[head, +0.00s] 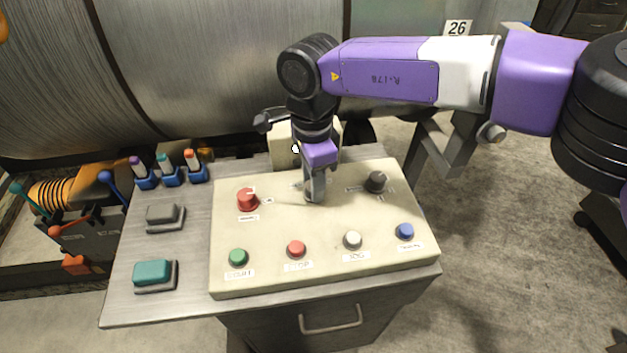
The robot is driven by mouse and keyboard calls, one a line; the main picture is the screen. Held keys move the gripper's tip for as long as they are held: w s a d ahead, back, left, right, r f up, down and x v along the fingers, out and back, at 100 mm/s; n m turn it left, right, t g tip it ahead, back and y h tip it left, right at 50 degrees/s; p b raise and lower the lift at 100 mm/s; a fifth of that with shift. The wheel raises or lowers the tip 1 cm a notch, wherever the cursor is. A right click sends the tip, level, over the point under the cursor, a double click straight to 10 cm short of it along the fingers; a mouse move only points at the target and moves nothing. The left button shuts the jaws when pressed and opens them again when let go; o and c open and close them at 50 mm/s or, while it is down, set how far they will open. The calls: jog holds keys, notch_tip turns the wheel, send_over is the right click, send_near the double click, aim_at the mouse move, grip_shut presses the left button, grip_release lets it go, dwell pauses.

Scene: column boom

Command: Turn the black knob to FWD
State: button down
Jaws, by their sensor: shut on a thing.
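A cream control panel (285,224) lies on a grey metal console. A black knob (376,182) stands at its upper right, with small labels around it too small to read. My gripper (315,196) points down at the panel's upper middle, left of that black knob and apart from it. It is shut on a small control there, which the fingers hide, so I cannot tell its colour or setting. A small label shows just left of the fingers. I cannot make out which label reads FWD.
A red knob (247,199) sits at the panel's upper left. Green (238,257), red (296,249), white (352,240) and blue (405,231) buttons line the front. A large metal drum (200,60) rises behind.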

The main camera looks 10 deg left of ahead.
jog(key=shift+m, duration=0.3)
jog(key=m, duration=0.4)
jog(key=shift+d+m+p, duration=0.1)
jog(key=shift+m+p, duration=0.35)
jog(key=shift+m, duration=1.65)
jog(key=c, duration=1)
grip_release()
jog(key=shift+w+r+b, duration=0.1)
jog(key=shift+r+b, duration=0.3)
jog(key=shift+r, duration=3.55)
